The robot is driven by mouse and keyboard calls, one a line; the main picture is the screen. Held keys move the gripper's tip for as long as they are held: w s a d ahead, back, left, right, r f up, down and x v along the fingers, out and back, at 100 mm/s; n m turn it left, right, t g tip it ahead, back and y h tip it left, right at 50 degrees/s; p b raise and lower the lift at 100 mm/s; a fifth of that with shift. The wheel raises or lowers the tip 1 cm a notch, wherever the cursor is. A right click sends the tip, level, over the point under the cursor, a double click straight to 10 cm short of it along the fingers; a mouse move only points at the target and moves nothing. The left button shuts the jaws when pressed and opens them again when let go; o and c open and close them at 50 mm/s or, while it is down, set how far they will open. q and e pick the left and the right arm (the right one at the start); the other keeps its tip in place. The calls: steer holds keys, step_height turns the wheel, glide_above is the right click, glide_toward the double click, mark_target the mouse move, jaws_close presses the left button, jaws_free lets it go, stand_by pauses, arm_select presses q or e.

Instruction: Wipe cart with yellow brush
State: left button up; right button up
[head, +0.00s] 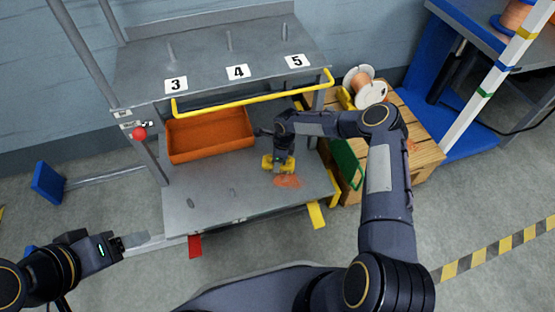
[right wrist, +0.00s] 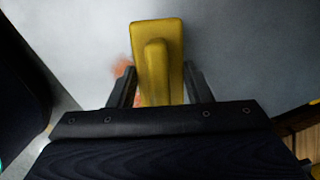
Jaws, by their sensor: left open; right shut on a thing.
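The grey cart (head: 220,207) stands in front of me, with an upper shelf and a lower shelf. The yellow brush (head: 268,163) is on the lower shelf, in my right gripper (head: 281,158). In the right wrist view the brush (right wrist: 158,50) sits between the two fingers of my right gripper (right wrist: 157,85), which is shut on its raised handle. An orange-red smear (head: 287,181) lies on the shelf just in front of the brush; part of it shows left of the brush in the wrist view (right wrist: 122,68). My left gripper (head: 120,247) is open and empty, left of the cart.
An orange bin (head: 210,134) stands at the back left of the lower shelf. A yellow rail (head: 250,97) runs along the upper shelf's front, near labels 3, 4 and 5. A wooden crate (head: 420,140) with a spool (head: 367,86) stands right of the cart.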

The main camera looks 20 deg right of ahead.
steer(key=shift+f, duration=0.4)
